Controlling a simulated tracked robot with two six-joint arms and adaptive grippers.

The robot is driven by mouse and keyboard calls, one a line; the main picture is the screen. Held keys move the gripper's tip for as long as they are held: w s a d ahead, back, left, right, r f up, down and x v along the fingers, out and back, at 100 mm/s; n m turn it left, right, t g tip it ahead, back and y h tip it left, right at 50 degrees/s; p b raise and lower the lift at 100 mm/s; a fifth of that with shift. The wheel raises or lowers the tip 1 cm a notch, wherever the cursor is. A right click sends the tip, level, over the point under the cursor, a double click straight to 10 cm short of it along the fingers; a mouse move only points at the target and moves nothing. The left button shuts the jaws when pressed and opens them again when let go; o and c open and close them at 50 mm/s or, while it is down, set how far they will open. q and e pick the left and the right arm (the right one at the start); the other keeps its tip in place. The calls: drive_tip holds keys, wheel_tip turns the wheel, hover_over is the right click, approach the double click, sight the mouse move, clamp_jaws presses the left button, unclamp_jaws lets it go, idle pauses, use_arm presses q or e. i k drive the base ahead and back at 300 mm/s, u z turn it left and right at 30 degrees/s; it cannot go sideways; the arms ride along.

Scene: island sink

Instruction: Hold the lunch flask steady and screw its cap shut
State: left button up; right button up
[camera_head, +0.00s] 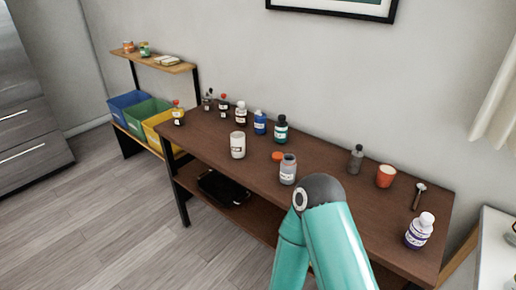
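A grey-blue jar with a white label (288,171), which looks like the lunch flask, stands upright near the front edge of the brown table. An orange cap (277,156) shows just behind and left of it; I cannot tell if the two touch. The jar's top appears to have no cap on it. One of my teal arms rises from the bottom, its dark joint just right of the jar. Neither of my grippers is in view.
Several bottles, including a blue one (260,122) and a green one (281,128), stand along the table's back. A white jar (238,145) stands left, an orange cup (386,176) and a white-capped bottle (419,231) right. Coloured bins (148,113) are at far left.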

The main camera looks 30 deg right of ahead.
sight(288, 164)
drive_tip(key=z, duration=0.15)
drive_tip(key=i, duration=0.75)
drive_tip(key=z, duration=0.6)
